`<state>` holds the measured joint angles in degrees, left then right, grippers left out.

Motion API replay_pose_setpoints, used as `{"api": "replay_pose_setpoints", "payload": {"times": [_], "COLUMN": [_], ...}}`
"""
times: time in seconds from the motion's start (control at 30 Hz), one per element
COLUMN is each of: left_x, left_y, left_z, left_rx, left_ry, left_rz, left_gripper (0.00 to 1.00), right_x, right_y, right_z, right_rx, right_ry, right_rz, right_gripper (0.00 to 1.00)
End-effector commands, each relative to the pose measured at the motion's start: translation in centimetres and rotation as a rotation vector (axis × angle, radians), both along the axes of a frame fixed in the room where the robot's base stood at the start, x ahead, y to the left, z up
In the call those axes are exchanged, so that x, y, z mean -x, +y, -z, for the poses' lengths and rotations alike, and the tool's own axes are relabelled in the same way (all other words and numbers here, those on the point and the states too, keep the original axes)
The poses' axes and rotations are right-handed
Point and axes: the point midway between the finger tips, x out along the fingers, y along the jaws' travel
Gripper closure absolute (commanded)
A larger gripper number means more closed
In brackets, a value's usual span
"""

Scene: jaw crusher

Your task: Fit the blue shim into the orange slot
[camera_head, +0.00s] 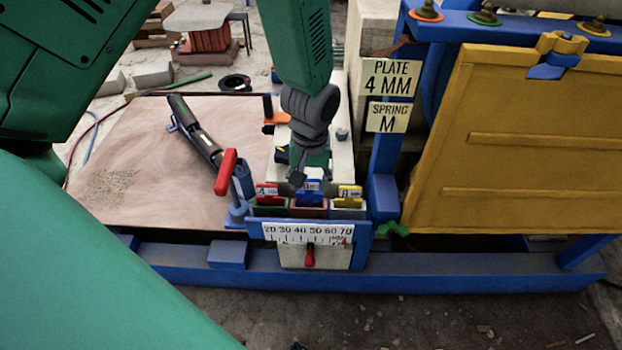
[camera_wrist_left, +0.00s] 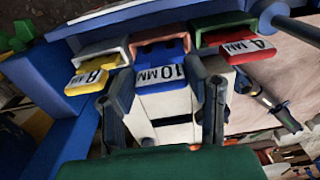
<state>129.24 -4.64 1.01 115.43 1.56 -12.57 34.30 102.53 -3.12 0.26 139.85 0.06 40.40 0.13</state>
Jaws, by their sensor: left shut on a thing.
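The blue shim (camera_wrist_left: 160,72), labelled 10 MM, lies between the fingers of my left gripper (camera_wrist_left: 162,88), which is shut on it. Its far end is at the mouth of the orange slot (camera_wrist_left: 157,36); I cannot tell how deep it sits. In the head view the gripper (camera_head: 311,177) comes down from above onto the blue shim (camera_head: 311,198) at the orange slot (camera_head: 308,213), the middle of three. A red shim (camera_wrist_left: 247,48) is at the green slot (camera_wrist_left: 223,23) and a yellow shim (camera_wrist_left: 96,74) at the grey slot (camera_wrist_left: 103,48). My right gripper is out of view.
A red-handled lever (camera_head: 226,172) stands just left of the slots. A scale plate (camera_head: 308,236) with a red pointer is below them. A yellow plate (camera_head: 535,140) fills the right side. A brown board (camera_head: 110,150) with a dark tool lies left.

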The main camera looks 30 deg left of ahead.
Motion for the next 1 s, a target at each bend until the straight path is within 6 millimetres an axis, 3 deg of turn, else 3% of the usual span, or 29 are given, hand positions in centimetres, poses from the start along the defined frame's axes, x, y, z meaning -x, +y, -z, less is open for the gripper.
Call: {"api": "replay_pose_setpoints", "payload": {"times": [0.7,0.73,0.8,1.0], "left_x": [0.0,0.0,0.0,0.0], "left_y": [0.0,0.0,0.0,0.0], "left_z": [2.1,2.1,2.1,2.1], "left_rx": [-0.001,-0.001,-0.001,-0.001], "left_ry": [-0.001,-0.001,-0.001,-0.001], "left_rz": [0.0,0.0,0.0,0.0], "left_gripper": [1.0,0.54,0.33,0.33], "right_x": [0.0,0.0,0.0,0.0], "right_y": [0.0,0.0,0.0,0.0], "right_z": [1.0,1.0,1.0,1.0], "right_rx": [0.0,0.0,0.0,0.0], "right_ry": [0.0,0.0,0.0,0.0], "right_rz": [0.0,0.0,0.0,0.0], "right_gripper": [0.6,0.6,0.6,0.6]}}
